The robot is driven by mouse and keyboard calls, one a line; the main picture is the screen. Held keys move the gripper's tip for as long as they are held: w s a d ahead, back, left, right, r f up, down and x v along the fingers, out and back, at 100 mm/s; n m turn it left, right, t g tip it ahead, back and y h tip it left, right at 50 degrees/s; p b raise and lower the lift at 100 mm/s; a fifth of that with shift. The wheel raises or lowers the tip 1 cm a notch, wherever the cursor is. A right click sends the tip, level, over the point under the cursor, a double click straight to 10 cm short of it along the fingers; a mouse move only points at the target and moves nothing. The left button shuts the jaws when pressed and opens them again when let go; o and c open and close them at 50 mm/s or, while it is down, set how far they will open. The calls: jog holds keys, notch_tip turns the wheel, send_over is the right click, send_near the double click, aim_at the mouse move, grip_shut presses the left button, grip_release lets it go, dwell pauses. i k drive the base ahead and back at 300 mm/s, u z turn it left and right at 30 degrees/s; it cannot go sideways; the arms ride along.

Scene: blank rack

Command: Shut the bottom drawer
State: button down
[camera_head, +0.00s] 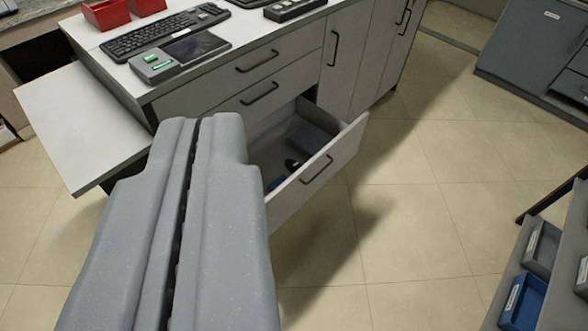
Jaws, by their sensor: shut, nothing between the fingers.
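The bottom drawer (325,173) of the grey cabinet (230,75) stands pulled out, with a dark bar handle on its front. Inside it I see a blue-grey item, a small dark item and a bright blue item. My gripper (203,118) fills the lower left of the view, with its two grey fingers shut together and nothing between them. In the picture its tips overlap the drawer's left part and hide it. I cannot tell whether they touch the drawer.
A keyboard (166,31), a control box (180,53) and red bins (106,13) stand on the cabinet top. A pale side shelf (84,125) juts out at left. A rack with blue and grey bins (523,303) stands at lower right. The tiled floor (420,220) between is clear.

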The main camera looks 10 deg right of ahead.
aim_at(268, 147)
jog(key=u, duration=0.1)
jog(key=i, duration=1)
jog(key=z, duration=0.1)
